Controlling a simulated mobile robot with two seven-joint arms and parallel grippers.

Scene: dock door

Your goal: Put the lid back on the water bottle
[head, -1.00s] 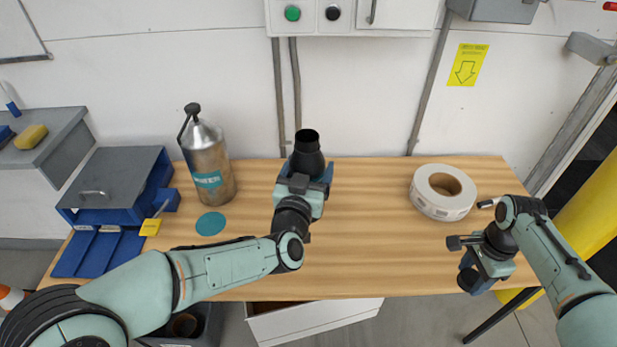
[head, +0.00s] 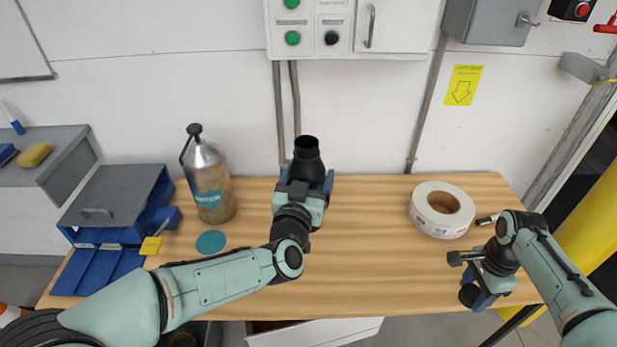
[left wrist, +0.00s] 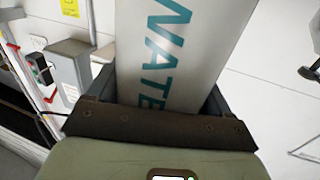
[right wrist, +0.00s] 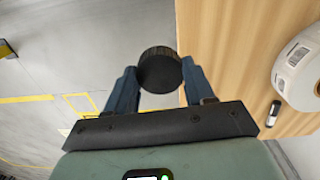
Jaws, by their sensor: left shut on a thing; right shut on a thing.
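My left gripper (head: 305,185) is shut on the water bottle (head: 307,158), which is upright above the table with its open black top showing. In the left wrist view its pale body (left wrist: 168,50) with teal lettering sits between the fingers. My right gripper (head: 480,291) is shut on the lid, a dark round cap (right wrist: 160,70) seen between the fingertips in the right wrist view. The lid is beyond the table's front right edge, well apart from the bottle. Most of the bottle's body is hidden in the head view.
The wooden table (head: 370,260) is clear in the middle. A label roll (head: 425,218) lies at the right. A metal canister (head: 212,190), a teal disc (head: 211,242) and a blue organizer (head: 105,262) are at the left. A yellow post (head: 590,220) stands beyond the right arm.

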